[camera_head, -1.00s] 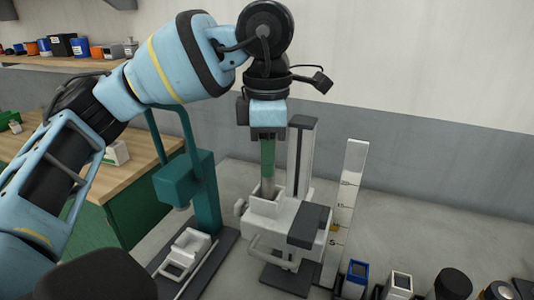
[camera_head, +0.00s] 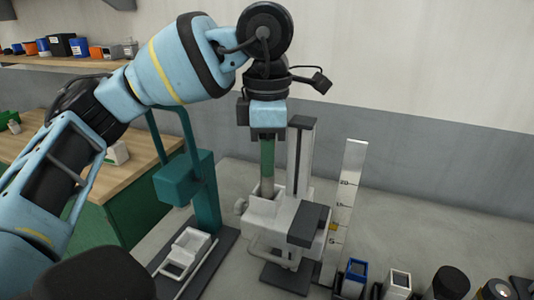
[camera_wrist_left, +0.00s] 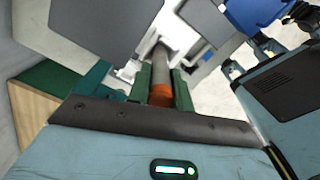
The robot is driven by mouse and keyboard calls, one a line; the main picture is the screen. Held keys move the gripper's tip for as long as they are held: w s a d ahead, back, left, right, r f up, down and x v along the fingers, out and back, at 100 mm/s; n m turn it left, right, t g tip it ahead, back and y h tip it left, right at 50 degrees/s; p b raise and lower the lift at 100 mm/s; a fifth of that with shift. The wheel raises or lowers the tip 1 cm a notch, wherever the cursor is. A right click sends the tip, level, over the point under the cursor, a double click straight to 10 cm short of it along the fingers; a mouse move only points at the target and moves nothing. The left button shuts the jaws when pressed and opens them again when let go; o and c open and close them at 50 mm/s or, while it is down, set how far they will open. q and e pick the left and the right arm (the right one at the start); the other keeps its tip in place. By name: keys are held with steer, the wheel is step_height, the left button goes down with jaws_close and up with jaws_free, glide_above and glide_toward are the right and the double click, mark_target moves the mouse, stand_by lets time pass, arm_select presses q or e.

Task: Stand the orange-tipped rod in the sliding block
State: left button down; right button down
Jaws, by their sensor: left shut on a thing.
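My left gripper (camera_head: 267,160), with green fingers, points straight down above the white sliding block (camera_head: 282,214). It is shut on the orange-tipped rod (camera_wrist_left: 160,94), whose orange end sits between the fingers in the left wrist view. The grey lower part of the rod (camera_head: 267,187) hangs upright below the fingers, at the block's open-topped socket. The socket's near wall hides the rod's lower end, so I cannot tell how deep it is or whether it touches the bottom. My right gripper is not in view.
A dark-faced upright column (camera_head: 299,155) and a white scale (camera_head: 345,205) stand close right of the gripper. A teal press (camera_head: 190,180) stands to the left. Small containers, one of them blue-rimmed (camera_head: 355,279), line the front right.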

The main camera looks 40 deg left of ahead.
arm_select(q)
steer(key=shift+f, duration=0.6)
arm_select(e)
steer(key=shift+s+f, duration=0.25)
arm_select(q)
steer(key=c, duration=1.5)
jaws_free()
steer(key=shift+c, duration=0.2)
